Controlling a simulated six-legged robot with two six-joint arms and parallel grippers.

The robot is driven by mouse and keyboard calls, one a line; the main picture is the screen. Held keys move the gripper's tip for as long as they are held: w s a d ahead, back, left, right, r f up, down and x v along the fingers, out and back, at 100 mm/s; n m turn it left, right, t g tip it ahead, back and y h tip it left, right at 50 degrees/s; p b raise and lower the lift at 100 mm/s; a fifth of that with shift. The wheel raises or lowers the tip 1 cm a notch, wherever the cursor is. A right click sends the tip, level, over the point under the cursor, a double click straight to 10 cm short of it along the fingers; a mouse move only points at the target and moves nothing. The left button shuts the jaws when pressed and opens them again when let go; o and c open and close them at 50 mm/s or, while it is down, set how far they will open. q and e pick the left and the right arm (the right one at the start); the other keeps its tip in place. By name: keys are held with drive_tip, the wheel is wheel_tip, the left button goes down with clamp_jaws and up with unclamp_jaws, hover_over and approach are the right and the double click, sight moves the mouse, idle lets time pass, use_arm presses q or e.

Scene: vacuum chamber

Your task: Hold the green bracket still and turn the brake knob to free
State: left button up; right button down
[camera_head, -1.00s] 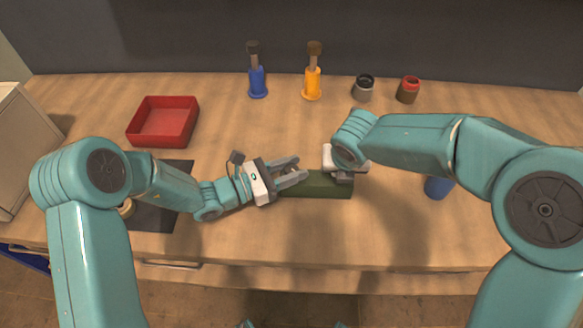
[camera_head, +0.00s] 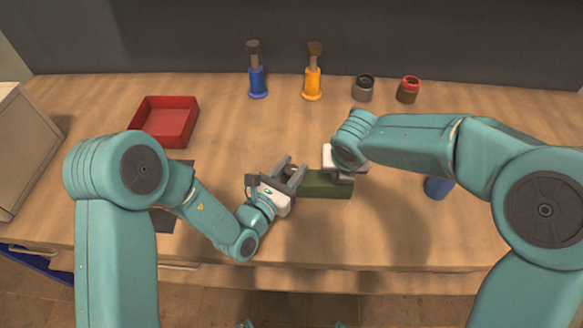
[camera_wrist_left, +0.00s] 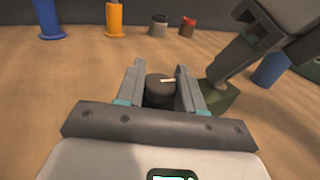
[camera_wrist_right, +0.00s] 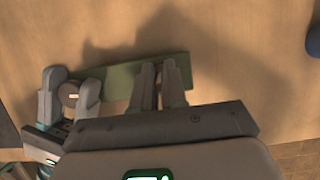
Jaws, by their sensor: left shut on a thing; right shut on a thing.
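The green bracket (camera_head: 325,184) lies on the wooden bench in front of me; it also shows in the right wrist view (camera_wrist_right: 118,82). The brake knob is dark and round with a pale mark on top, best seen in the left wrist view (camera_wrist_left: 160,92), at the bracket's left end. My left gripper (camera_head: 293,168) is shut on the knob, one finger on each side, its arm reaching in from the lower left. My right gripper (camera_wrist_right: 161,70) is shut on the bracket's bar from above, towards its right part. In the head view my right arm mostly hides it.
A red tray (camera_head: 158,139) stands at the back left. A blue tool (camera_head: 258,83), an orange tool (camera_head: 312,83), a grey jar (camera_head: 363,92) and a red-topped jar (camera_head: 408,92) line the back. A blue cup (camera_head: 438,188) stands right of the bracket.

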sight(288, 174)
use_arm(q)
drive_tip(key=shift+r, duration=0.1)
idle(0.3)
drive_tip(key=o, duration=1)
drive_tip(key=shift+c, duration=0.2)
drive_tip(key=v, duration=0.7)
drive_tip(key=shift+s, duration=0.25)
